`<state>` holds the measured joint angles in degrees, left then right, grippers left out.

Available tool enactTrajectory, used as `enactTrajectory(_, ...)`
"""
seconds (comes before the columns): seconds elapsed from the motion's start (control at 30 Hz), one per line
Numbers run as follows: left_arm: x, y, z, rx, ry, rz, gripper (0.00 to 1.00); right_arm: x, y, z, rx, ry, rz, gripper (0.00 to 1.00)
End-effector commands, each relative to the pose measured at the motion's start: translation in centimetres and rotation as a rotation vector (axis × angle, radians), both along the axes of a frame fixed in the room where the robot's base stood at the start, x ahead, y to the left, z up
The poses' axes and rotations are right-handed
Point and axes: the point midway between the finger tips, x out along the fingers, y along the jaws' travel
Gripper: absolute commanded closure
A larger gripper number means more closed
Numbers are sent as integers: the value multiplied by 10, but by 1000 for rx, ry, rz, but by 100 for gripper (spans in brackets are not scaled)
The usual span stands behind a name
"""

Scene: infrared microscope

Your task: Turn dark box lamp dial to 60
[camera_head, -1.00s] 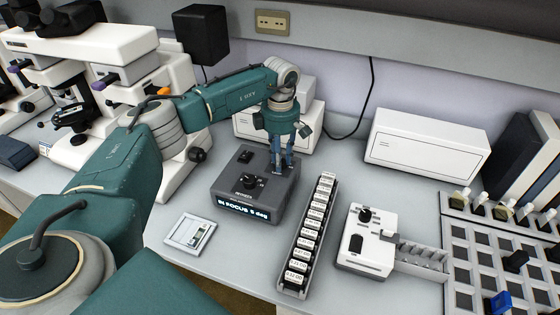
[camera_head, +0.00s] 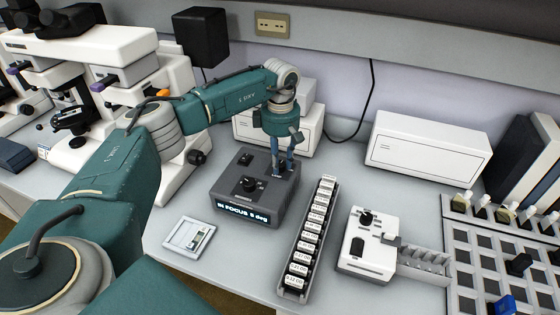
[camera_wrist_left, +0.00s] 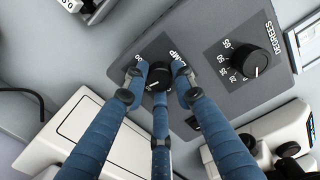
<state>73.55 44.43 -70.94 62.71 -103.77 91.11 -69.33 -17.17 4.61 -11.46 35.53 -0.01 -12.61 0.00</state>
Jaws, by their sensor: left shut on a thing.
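The dark box (camera_head: 262,208) stands on the bench in the middle of the head view, with a lit display reading about "IN FOCUS 5 deg". Its lamp dial (camera_wrist_left: 158,76) is a small black knob with a white pointer mark, next to the word LAMP in the left wrist view. My left gripper (camera_head: 283,168) points down at the box's back right corner. Its blue fingers (camera_wrist_left: 158,88) are shut around the lamp dial and hide most of its scale. The degrees dial (camera_wrist_left: 249,62) is a larger black knob on the same face. My right gripper is not in view.
A long rack of labelled vials (camera_head: 310,240) stands just right of the box. A white device (camera_head: 366,248) is further right, and a small flat square item (camera_head: 189,235) lies front left. White microscopes (camera_head: 110,60) fill the left; a white case (camera_head: 428,143) stands behind.

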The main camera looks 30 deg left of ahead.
Motion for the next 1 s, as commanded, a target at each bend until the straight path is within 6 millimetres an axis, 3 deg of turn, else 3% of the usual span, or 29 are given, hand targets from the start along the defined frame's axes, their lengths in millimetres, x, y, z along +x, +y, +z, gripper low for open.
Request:
enactTrajectory(0.07,3,-3,4,-7,-12,-3,100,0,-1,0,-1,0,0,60)
enactTrajectory(0.1,3,-3,4,-7,-12,-3,72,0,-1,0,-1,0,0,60)
enactTrajectory(0.2,3,-3,3,-6,-10,-2,55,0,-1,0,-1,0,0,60)
enactTrajectory(0.57,1,-1,6,-3,-4,0,55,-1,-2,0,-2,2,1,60)
enactTrajectory(0.67,2,-1,19,-3,-5,0,55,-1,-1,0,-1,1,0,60)
enactTrajectory(1.0,3,-3,90,-2,-7,-2,55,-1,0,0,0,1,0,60)
